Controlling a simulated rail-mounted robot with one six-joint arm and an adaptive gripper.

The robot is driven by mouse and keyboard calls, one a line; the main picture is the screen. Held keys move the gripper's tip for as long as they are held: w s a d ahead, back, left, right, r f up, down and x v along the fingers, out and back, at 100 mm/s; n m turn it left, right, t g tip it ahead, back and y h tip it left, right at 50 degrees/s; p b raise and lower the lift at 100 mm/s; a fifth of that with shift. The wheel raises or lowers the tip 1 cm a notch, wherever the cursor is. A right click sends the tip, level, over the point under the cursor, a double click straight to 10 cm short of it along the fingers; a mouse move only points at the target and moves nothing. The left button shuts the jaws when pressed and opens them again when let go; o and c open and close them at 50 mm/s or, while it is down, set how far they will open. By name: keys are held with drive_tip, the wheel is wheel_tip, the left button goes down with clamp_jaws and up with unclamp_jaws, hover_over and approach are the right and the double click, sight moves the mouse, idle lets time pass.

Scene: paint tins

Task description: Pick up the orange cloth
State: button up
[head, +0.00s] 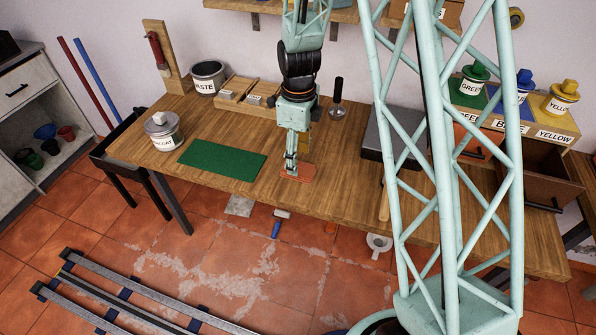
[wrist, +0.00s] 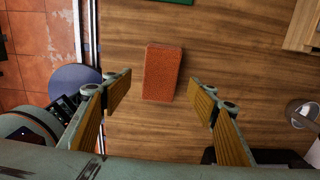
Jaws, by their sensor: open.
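The orange cloth (wrist: 162,73) lies flat on the wooden table, a small folded-looking rectangle. In the wrist view it sits centred between and slightly beyond my two open fingers. In the head view the cloth (head: 297,172) shows just below my gripper (head: 291,163), near the table's front edge, partly covered by it. In the wrist view my gripper (wrist: 161,92) is open and empty, with a finger on each side of the cloth and clear wood between. The exact height of the fingertips above the table is hard to tell.
A green mat (head: 222,161) lies left of the cloth, with a white-labelled tin (head: 164,131) beyond it. A grey flat box (head: 395,135) is further right. Table wood around the cloth is clear.

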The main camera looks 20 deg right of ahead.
sight(306, 171)
drive_tip(key=shift+f, duration=0.1)
idle(0.3)
drive_tip(key=shift+w+f+b, duration=0.15)
drive_tip(key=shift+f+b, duration=0.35)
drive_tip(key=shift+f, duration=2)
